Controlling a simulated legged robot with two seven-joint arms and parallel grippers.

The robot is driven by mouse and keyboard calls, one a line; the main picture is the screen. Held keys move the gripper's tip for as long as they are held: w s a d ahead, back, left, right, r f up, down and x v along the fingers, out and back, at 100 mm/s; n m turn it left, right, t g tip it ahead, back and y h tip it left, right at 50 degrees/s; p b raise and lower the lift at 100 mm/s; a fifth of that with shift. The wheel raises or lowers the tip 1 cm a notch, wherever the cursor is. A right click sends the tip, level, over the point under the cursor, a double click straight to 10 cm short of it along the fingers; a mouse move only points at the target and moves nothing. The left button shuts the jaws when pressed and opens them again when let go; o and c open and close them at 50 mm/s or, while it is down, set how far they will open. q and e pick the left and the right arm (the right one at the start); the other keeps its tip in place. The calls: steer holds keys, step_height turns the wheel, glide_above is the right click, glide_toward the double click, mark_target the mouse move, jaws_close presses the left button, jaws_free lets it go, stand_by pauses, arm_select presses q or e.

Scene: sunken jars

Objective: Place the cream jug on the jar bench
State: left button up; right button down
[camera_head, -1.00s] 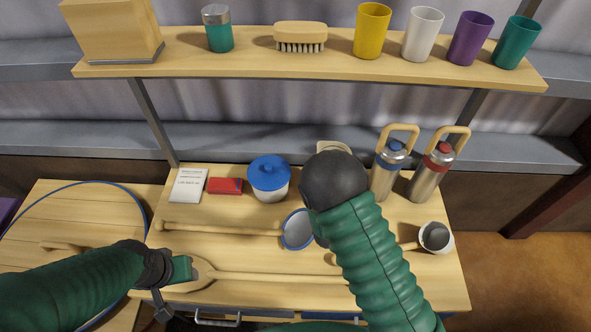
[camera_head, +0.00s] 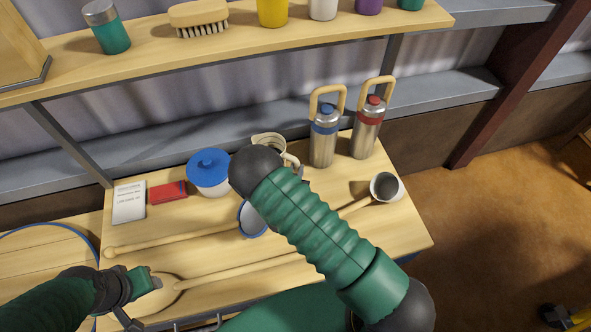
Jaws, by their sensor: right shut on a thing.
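The cream jug (camera_head: 267,143) is at the back of the wooden table (camera_head: 335,245), between the blue-lidded pot and the flasks. Its pale rim and handle show; its lower part is hidden behind my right arm. My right gripper (camera_head: 297,171) is shut on the jug near the handle, mostly hidden by my forearm. I cannot tell whether the jug touches the table. My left gripper (camera_head: 145,281) is at the front left, over the bowl of a wooden spoon; its jaws are unclear. No surface is clearly marked as the jar bench.
A blue-lidded pot (camera_head: 208,172), red box (camera_head: 168,192) and white card (camera_head: 129,202) stand left of the jug. Two flasks (camera_head: 322,140) (camera_head: 367,130) stand right. A shelf (camera_head: 225,50) runs above.

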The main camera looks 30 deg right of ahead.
steer(key=c, duration=1.7)
jaws_free()
steer(key=shift+f, duration=0.1)
steer(key=o, duration=0.4)
steer(key=shift+a, duration=0.15)
